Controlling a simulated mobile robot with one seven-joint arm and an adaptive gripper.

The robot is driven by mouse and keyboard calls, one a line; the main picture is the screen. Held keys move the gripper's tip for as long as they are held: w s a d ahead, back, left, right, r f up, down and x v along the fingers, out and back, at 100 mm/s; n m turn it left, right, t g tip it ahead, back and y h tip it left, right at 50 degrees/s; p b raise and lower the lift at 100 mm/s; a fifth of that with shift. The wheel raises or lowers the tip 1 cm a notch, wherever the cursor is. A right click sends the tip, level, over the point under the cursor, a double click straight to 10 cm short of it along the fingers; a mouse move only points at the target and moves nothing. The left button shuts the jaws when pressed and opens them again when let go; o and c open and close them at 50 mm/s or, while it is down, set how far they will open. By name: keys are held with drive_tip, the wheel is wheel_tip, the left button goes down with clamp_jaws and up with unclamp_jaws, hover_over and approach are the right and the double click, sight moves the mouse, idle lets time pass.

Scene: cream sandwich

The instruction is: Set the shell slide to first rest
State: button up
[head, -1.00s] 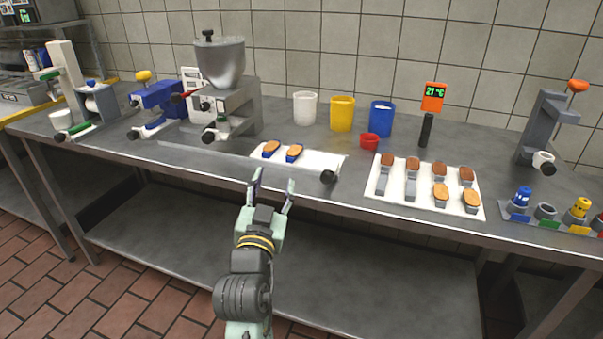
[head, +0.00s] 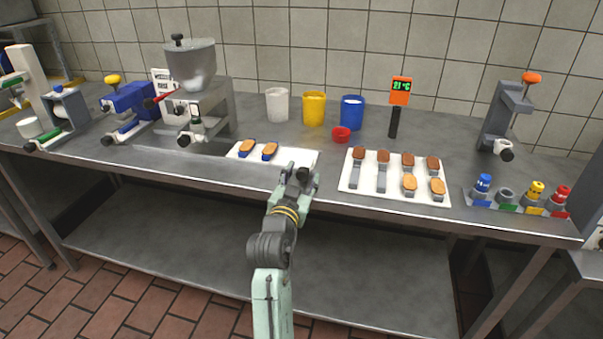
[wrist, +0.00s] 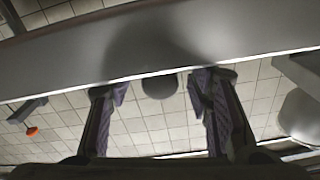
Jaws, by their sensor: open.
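A long thin grey bar (head: 180,153), which looks like the shell slide, lies along the front of the steel table, in front of the white tray. Its black knob (head: 303,174) is at its right end. My gripper (head: 300,178) is at this knob, near the table's front edge, with its fingers open. In the wrist view a dark round knob (wrist: 160,86) shows in the gap between my two purple-lined fingers (wrist: 162,92). I cannot tell whether a finger touches it.
A grey hopper machine (head: 190,70) and a blue press (head: 128,101) stand at the left. Cups (head: 314,108) and a temperature display (head: 400,90) are behind. Coloured-top pots (head: 536,191) are far right.

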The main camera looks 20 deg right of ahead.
drive_tip(key=shift+w, duration=0.1)
drive_tip(key=shift+c, duration=0.3)
clamp_jaws()
idle(0.6)
